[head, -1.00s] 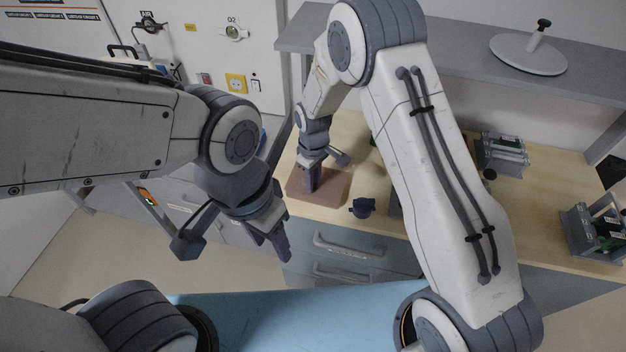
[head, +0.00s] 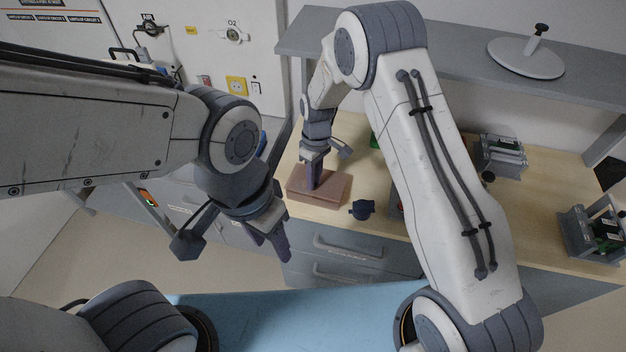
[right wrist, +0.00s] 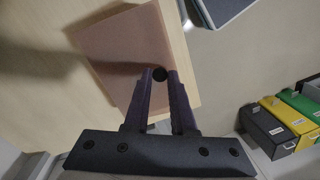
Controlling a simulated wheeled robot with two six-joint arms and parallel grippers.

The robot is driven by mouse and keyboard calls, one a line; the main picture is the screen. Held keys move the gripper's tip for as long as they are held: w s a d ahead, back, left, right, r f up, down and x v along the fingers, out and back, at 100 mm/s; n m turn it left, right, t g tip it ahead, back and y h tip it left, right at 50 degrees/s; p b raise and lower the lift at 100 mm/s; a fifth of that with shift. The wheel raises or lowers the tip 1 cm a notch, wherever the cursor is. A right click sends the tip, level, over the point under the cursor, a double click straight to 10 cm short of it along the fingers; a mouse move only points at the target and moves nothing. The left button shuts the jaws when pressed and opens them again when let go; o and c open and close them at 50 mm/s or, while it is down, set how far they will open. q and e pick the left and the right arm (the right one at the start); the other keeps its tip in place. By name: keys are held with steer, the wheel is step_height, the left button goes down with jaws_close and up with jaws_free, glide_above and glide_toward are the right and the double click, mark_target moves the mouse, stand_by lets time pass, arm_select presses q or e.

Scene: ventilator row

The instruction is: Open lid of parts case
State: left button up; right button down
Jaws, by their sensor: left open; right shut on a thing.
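The parts case is a brownish-pink box (head: 332,192) near the front left of the wooden worktop; its flat pink top also shows in the right wrist view (right wrist: 125,50). My right gripper (head: 312,186) points down at the top of the case. I cannot tell whether the lid is raised. My left gripper (head: 268,238) is open and empty, in front of the worktop and to the left of the case.
A small dark-blue part (head: 362,209) lies just right of the case. Grey devices (head: 500,155) stand farther right on the worktop (head: 455,205). A grey shelf (head: 450,62) runs behind. The right wrist view shows black, yellow and green bins (right wrist: 285,118) at right.

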steer(key=shift+w+d+r+g+y, duration=0.2)
steer(key=shift+w+r+g+y, duration=0.2)
steer(key=shift+w+r+g, duration=0.4)
steer(key=shift+r+g, duration=0.15)
steer(key=shift+g, duration=0.35)
steer(key=c, duration=0.8)
jaws_free()
steer(key=shift+o, duration=0.2)
steer(key=shift+r+b, duration=0.55)
steer(key=shift+b, duration=0.15)
steer(key=s+d+r+b, duration=0.5)
steer(key=s+d+r, duration=0.1)
steer(key=d+r, duration=0.3)
steer(key=shift+s+d+r, duration=0.35)
steer(key=shift+d+r, duration=0.05)
steer(key=shift+r, duration=0.1)
